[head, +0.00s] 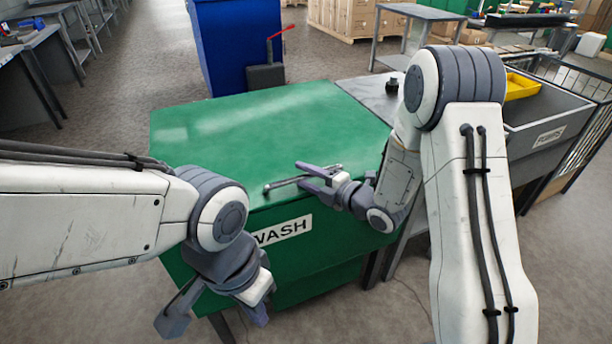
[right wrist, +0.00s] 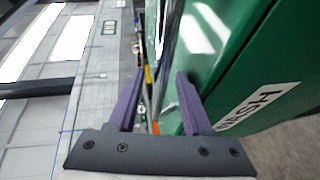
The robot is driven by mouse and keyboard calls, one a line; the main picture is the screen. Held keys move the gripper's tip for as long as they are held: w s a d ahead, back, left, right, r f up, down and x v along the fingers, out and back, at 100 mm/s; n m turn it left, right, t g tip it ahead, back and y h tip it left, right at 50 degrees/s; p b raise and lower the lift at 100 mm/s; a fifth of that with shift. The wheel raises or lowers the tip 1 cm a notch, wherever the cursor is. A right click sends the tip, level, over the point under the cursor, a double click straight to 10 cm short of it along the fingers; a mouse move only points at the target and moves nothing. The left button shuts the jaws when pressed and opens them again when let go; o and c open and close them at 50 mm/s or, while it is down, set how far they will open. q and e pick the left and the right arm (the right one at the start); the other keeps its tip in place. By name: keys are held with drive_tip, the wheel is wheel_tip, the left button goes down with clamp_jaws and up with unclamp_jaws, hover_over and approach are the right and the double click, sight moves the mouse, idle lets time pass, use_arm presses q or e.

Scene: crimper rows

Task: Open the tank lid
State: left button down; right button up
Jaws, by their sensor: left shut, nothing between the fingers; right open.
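The green wash tank (head: 310,250) stands in front of me with a "WASH" label on its front. Its flat green lid (head: 260,130) lies closed on top. A grey bar handle (head: 281,184) runs along the lid's front edge. My right gripper (head: 308,179) is open at the handle, its fingers overlapping the bar in the head view; I cannot tell whether they touch it. In the right wrist view the open fingers (right wrist: 160,100) are beside the green tank. My left gripper (head: 213,318) is shut and empty, low in front of the tank's left side.
A grey bench (head: 375,97) adjoins the tank's right side. Beyond it a grey bin (head: 545,115) labelled "PUMPS" holds a yellow tray (head: 520,86). A blue container (head: 238,45) and a dark block with a red lever (head: 266,76) stand behind the lid. The floor left of the tank is clear.

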clamp_jaws()
idle(1.4)
